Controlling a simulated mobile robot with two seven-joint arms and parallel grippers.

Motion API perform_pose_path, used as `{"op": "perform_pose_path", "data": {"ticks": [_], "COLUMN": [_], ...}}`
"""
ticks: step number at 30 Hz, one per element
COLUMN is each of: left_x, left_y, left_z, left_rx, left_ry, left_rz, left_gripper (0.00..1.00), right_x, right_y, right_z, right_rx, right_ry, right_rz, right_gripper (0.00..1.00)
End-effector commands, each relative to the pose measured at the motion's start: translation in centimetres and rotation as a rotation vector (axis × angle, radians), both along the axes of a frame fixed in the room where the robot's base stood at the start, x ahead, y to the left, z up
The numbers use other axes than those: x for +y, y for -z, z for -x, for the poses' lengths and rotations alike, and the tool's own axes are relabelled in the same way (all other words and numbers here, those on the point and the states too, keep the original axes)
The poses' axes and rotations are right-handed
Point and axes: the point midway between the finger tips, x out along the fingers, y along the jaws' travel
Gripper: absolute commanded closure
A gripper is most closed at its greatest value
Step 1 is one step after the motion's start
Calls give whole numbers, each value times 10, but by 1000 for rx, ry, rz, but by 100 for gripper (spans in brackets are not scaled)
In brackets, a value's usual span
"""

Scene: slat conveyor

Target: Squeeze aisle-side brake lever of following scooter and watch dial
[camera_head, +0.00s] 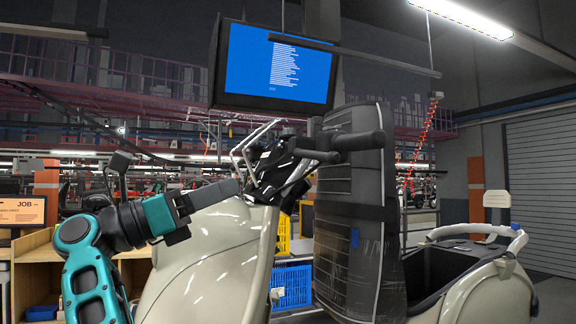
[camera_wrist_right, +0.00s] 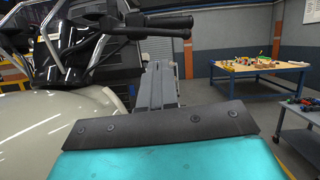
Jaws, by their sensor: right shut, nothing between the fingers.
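A cream scooter (camera_head: 215,255) stands in front of me, and its cream body (camera_wrist_right: 50,125) fills the left of the right wrist view. Its black handlebar has a grip (camera_head: 360,141) pointing right, with a second black bar (camera_head: 318,155) close by. In the right wrist view the grip (camera_wrist_right: 170,21) and bar (camera_wrist_right: 160,33) overlap. I cannot tell which is the brake lever. No dial face is readable. My right gripper (camera_head: 236,187) is shut and empty, left of the handlebar stem. Its fingers (camera_wrist_right: 160,78) appear below and apart from the grip. My left gripper is out of view.
A blue crate (camera_head: 291,287) is behind. A blue-screen monitor (camera_head: 278,65) hangs above. A workbench (camera_wrist_right: 257,79) and cart (camera_wrist_right: 300,122) stand at the wrist view's right.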

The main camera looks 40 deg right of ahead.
Motion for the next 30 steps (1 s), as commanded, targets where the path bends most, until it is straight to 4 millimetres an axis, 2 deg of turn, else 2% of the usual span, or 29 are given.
{"op": "perform_pose_path", "data": {"ticks": [3, 6, 19, 23, 30], "left_x": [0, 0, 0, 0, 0], "left_y": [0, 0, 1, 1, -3], "left_z": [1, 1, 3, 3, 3], "left_rx": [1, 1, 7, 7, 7], "left_ry": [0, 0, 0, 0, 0], "left_rz": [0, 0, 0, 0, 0], "left_gripper": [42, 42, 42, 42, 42], "right_x": [7, 9, 5, -9, -56], "right_y": [-14, -18, -19, -22, -34], "right_z": [10, 14, 16, 20, 34], "right_rx": [-91, -124, -129, -128, -131], "right_ry": [-9, -10, -7, -5, -3], "right_rz": [-72, -99, -102, -102, -103], "right_gripper": [100, 100, 100, 100, 100]}}
